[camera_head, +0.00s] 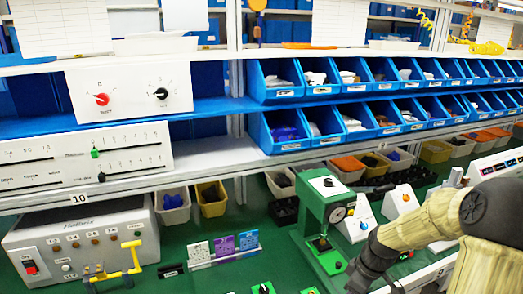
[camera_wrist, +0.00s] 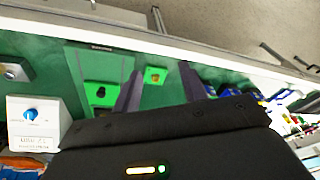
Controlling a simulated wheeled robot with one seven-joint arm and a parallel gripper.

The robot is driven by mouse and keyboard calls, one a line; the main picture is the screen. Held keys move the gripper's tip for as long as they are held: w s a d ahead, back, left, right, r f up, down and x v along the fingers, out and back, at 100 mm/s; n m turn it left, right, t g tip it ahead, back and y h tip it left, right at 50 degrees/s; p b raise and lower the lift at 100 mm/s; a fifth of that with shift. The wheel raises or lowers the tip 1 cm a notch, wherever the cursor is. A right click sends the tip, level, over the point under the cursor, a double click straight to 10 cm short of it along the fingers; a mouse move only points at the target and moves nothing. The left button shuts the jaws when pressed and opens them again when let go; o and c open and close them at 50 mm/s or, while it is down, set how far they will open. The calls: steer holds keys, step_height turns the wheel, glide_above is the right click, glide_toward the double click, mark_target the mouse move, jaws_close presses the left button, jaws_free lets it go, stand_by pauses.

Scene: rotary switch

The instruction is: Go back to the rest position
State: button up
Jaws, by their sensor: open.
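My gripper (camera_head: 368,276) hangs at the lower right in the head view, at the end of my padded arm, low over the green bench. Its fingertips are hard to make out there. In the wrist view my gripper (camera_wrist: 160,72) shows two dark fingers standing apart, with nothing visibly held between them. A white panel with a red rotary knob (camera_head: 101,99) and a black rotary knob (camera_head: 161,94) stands on the shelf at the upper left, apart from my gripper.
A green press-like stand (camera_head: 318,212) is close left of my gripper. White boxes with a blue knob (camera_head: 363,224) and an orange knob (camera_head: 405,198) are nearby. Blue bins (camera_head: 285,132) line the shelf. A grey box (camera_head: 75,245) and yellow handle (camera_head: 133,256) are at lower left.

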steer(key=s+a+r+m+t+h+p, duration=0.1)
steer(key=s+a+r+m+p, duration=0.3)
steer(key=s+a+r+m, duration=0.5)
step_height(320, 180, up, 2)
steer(key=s+h, duration=0.1)
steer(key=s, duration=0.2)
steer(key=shift+m+t, duration=0.3)
steer(key=shift+r, duration=0.1)
steer(key=shift+d, duration=0.1)
